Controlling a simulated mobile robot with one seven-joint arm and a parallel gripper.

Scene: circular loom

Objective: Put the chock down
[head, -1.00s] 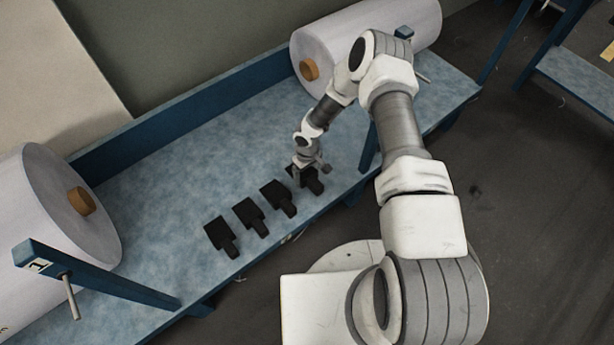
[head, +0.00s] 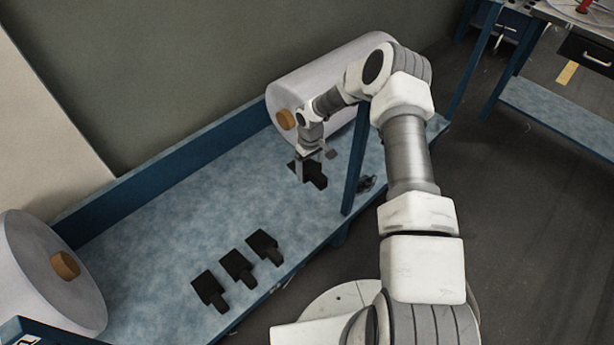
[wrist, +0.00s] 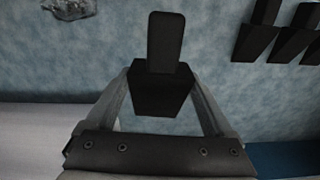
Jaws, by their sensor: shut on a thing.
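A black chock (head: 317,178) with a broad block and a narrower tongue is in my gripper (head: 308,171), near the large roll at the back of the blue bench. In the wrist view the chock (wrist: 160,95) sits between the two fingers of my gripper (wrist: 160,84), which are shut on its block. Its tongue points away from the palm. The chock is over the bench top (head: 180,225); I cannot tell whether its underside touches it. The gripper hides part of the block in the head view.
Three similar chocks (head: 238,267) lie in a row nearer the front. A white roll (head: 290,88) stands behind my gripper, another (head: 40,285) at left. A blue post (head: 354,170) and a small dark crumpled item (head: 366,184) are to the right. Bench between chocks and gripper is clear.

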